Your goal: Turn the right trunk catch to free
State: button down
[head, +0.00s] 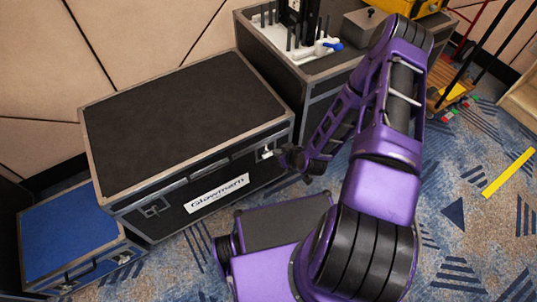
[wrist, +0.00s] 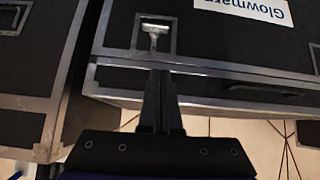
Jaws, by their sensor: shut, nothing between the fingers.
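The black trunk (head: 180,125) with metal edges and a "Glowmarn" label stands against the wall in the head view. Its right catch (head: 267,153) is a small silver piece on the front face, near the right corner. In the wrist view, which shows the trunk upside down, the right catch (wrist: 154,32) is a silver T-shaped handle in a framed recess. My gripper (wrist: 160,75) is shut and empty, its fingertips just below the recess in that picture and apart from the handle. In the head view my gripper (head: 288,158) is beside the catch, partly hidden by its own links.
The trunk's left catch (head: 153,208) is on the same face. A second black case (head: 318,95) carrying tools stands close on the right. A blue-topped case (head: 70,235) stands at the left. Patterned carpet (head: 455,240) lies open at the right.

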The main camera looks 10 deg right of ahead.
jog(key=f, duration=0.1)
jog(key=b, duration=0.2)
send_over(264, 155)
jog(key=s+d, duration=0.1)
jog(key=s, duration=0.2)
notch_tip(264, 155, down, 6)
jog(key=f, duration=0.2)
jog(key=shift+w+f, duration=0.25)
jog(key=shift+f, duration=0.05)
jog(key=shift+f+b, duration=0.35)
jog(key=shift+f, duration=0.45)
jog(key=shift+s+a, duration=0.1)
jog(key=shift+a, duration=0.05)
jog(key=shift+h+p, duration=0.3)
